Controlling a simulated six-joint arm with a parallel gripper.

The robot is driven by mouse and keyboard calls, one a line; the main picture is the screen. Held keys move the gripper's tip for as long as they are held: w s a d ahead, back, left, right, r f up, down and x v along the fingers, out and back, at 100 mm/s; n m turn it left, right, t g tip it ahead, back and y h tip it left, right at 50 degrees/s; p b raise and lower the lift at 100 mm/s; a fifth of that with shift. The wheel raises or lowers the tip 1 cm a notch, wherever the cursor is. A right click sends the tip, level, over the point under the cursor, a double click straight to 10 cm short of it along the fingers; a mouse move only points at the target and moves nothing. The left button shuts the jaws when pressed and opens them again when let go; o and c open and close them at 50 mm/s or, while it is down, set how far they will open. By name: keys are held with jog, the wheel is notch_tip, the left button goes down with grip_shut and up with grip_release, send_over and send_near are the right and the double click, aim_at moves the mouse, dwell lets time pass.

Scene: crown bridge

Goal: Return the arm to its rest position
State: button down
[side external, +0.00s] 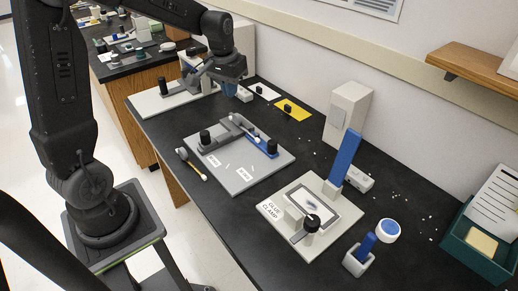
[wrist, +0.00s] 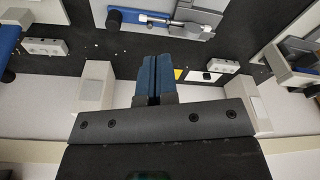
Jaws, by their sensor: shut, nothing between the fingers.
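My gripper (side external: 230,92) hangs at the far end of the bench, above the dark top between the far-left plate (side external: 165,103) and the white card. In the wrist view its blue fingers (wrist: 152,80) are together with nothing between them. My black arm reaches from the left of the side view across to it. The fingers appear clear of the fixtures, though their height above the bench is hard to tell.
A grey plate (side external: 245,180) with a blue-and-grey clamp fixture sits mid-bench. A "GLUE CLAMP" plate (side external: 275,212), tall blue bar (side external: 345,157), grey box (side external: 347,112) and green bin (side external: 467,235) stand nearer. Yellow (side external: 293,110) and white cards lie by the wall.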

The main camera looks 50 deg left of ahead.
jog(key=s+d+r+m+t, duration=0.2)
jog(key=s+d+r, duration=0.1)
jog(key=s+d, duration=0.4)
jog(key=s+d+r+m+t, duration=0.2)
jog(key=s+d+r, duration=0.2)
jog(key=s+d, duration=0.4)
jog(key=s, duration=0.4)
jog(key=shift+r+h, duration=0.25)
jog(key=shift+h, duration=0.05)
